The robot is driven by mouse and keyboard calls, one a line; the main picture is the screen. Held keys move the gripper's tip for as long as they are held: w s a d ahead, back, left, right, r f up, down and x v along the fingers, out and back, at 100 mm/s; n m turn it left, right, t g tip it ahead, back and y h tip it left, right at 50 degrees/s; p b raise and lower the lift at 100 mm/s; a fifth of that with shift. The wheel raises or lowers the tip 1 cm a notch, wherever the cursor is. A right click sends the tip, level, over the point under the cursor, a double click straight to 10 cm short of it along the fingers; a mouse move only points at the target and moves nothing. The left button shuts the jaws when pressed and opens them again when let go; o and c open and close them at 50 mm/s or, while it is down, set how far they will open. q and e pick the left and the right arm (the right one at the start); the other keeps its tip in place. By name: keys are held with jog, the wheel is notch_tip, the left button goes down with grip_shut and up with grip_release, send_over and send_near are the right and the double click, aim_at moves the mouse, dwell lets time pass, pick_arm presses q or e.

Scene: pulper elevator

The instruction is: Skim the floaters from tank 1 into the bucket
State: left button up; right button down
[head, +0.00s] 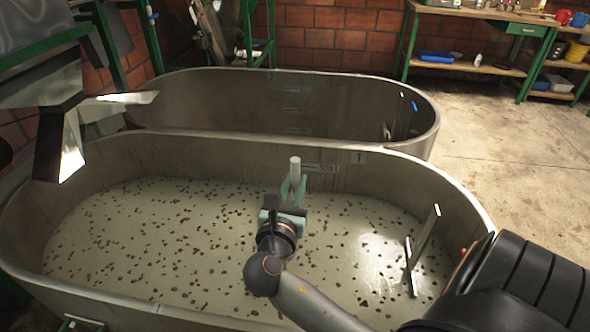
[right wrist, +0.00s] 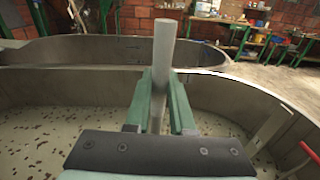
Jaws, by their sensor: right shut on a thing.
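Tank 1 (head: 359,175) is the near oval metal tank, with a "1" label on its far inner wall. Many small dark floaters (head: 150,235) are spread over its pale water. My right gripper (head: 289,192) is over the tank, its green fingers shut on a pale grey rod-like handle (head: 295,170). In the right wrist view the handle (right wrist: 164,45) stands nearly upright between the fingers. What is at its lower end is hidden. My left gripper is not in view. I cannot tell which vessel is the task's bucket.
A second oval tank (head: 250,85) stands behind tank 1. A pale slanted bar (head: 425,240) stands inside tank 1 at the right. A metal chute (head: 125,98) overhangs the left rim. Workbenches (head: 470,12) stand at the back. The floor (head: 500,150) at the right is clear.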

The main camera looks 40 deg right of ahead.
notch_tip(320, 180, up, 3)
jog(key=shift+p, duration=0.5)
jog(key=shift+r+p, duration=0.85)
jog(key=shift+r, duration=1.1)
notch_tip(320, 180, up, 3)
jog(key=shift+r+p, duration=0.15)
jog(key=shift+p, duration=0.5)
notch_tip(320, 180, up, 2)
jog(key=shift+r+p, duration=0.15)
jog(key=shift+p, duration=0.35)
jog(key=shift+r+p, duration=1.6)
jog(key=shift+r, duration=2.35)
notch_tip(320, 180, up, 5)
jog(key=p, duration=0.6)
send_over(294, 160)
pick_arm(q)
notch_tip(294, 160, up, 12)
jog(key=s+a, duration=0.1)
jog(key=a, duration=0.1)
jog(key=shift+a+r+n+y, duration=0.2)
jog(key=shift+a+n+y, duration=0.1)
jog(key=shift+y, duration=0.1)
pick_arm(e)
jog(key=shift+w+d+r, duration=0.1)
jog(key=shift+d+r, duration=0.05)
jog(key=shift+r, duration=0.3)
jog(key=shift+w+d+r, duration=0.1)
jog(key=shift+d+r, duration=0.05)
jog(key=shift+r, duration=0.25)
